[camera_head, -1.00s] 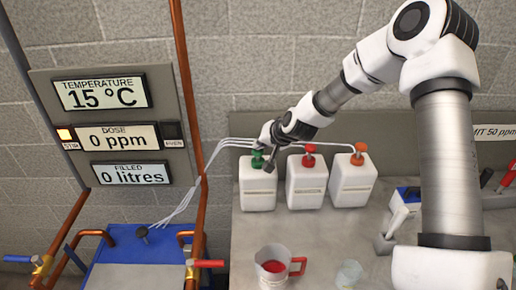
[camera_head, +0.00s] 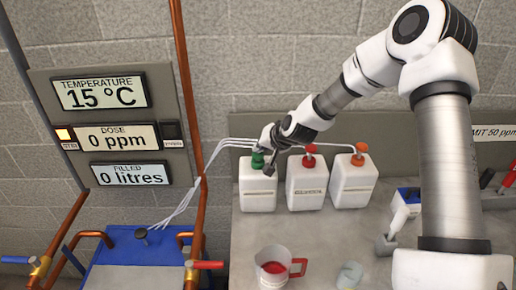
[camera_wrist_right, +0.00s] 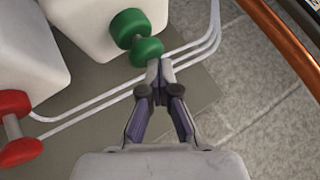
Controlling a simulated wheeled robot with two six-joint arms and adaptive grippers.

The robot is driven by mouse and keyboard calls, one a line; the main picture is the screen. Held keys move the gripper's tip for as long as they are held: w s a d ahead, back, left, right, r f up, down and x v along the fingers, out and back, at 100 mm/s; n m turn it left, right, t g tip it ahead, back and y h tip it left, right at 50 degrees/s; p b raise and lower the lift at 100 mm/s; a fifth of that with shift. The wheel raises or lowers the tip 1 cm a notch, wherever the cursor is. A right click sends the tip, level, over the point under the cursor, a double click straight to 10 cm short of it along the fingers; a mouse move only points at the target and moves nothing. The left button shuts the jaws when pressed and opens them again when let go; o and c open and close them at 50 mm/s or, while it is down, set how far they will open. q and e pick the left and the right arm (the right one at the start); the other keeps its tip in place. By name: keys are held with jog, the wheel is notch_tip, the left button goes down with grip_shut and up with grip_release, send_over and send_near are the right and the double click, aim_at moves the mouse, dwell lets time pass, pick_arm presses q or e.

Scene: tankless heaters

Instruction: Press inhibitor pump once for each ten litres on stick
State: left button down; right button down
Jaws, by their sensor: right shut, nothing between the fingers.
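Three white bottles stand in a row on the grey bench, with green (camera_head: 257,160), red (camera_head: 309,156) and orange (camera_head: 358,154) pump tops. My right gripper (camera_head: 266,168) is at the green-topped bottle. In the right wrist view its closed, empty fingertips (camera_wrist_right: 158,72) are right beside the green pump (camera_wrist_right: 146,51); I cannot tell if they touch. A blue-topped tank (camera_head: 125,260) at lower left has a dark knob (camera_head: 141,234) on top. No readable stick shows. My left gripper is out of view.
The wall panel (camera_head: 115,122) reads 15 °C, 0 ppm and 0 litres. Thin white tubes (camera_head: 205,165) run from the bottles to the tank. Copper pipes (camera_head: 190,120) rise at left.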

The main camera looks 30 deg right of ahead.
aim_at(260, 154)
jog(key=shift+w+r+p, duration=0.1)
jog(key=shift+r+p, duration=1.6)
notch_tip(260, 154, up, 5)
jog(key=p, duration=0.4)
jog(key=shift+p, duration=0.3)
jog(key=shift+f, duration=0.1)
